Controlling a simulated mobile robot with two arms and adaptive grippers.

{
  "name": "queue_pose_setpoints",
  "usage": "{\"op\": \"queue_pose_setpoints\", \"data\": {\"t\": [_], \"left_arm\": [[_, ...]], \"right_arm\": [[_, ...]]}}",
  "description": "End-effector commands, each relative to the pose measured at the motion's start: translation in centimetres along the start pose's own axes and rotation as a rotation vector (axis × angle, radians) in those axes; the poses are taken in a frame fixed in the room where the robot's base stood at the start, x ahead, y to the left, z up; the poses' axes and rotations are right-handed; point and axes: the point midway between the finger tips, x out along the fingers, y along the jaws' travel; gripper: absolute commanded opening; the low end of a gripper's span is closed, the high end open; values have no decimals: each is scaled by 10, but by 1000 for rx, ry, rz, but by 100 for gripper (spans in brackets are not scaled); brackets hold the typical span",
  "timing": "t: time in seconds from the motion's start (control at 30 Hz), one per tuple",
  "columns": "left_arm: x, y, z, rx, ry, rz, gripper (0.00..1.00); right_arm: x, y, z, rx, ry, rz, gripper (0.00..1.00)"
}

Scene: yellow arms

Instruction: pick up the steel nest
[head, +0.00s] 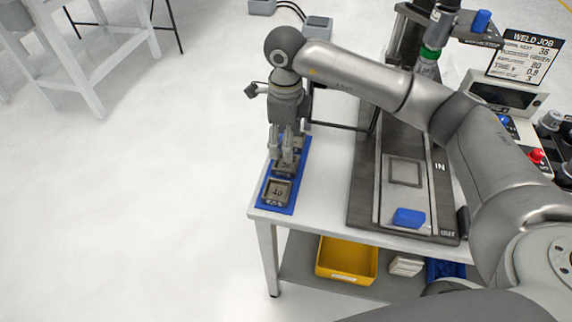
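Several small square metal nests lie in a row on a blue mat (284,209) along the left edge of the white table. The front nest (277,193) is dark grey with a light frame and a marking that looks like 40. A middle nest (283,169) is partly covered by my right gripper (285,157), which points down over it. Another nest behind is mostly hidden by the fingers. I cannot tell which nest is the steel one, nor whether the fingers touch or hold the middle one. My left gripper is out of view.
A dark fixture plate (361,214) with a square recess and a blue block (408,217) stands right of the mat. A WELD JOB sign (526,54) and a control box are at the back right. A yellow bin (346,261) sits on the lower shelf.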

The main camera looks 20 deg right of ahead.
Motion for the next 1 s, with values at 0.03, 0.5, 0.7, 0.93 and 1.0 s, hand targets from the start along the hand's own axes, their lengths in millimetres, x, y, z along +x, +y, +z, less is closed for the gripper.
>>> {"op": "queue_pose_setpoints", "data": {"t": [0.03,0.5,0.7,0.93,1.0], "left_arm": [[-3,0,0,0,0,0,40],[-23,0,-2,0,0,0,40],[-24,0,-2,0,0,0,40],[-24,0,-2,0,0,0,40],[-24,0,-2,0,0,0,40]], "right_arm": [[6,0,-1,1,3,2,64],[58,4,-3,0,3,2,64],[71,3,-2,0,1,-1,64],[71,3,-2,0,0,-1,57],[71,3,-2,0,0,-1,48]]}}
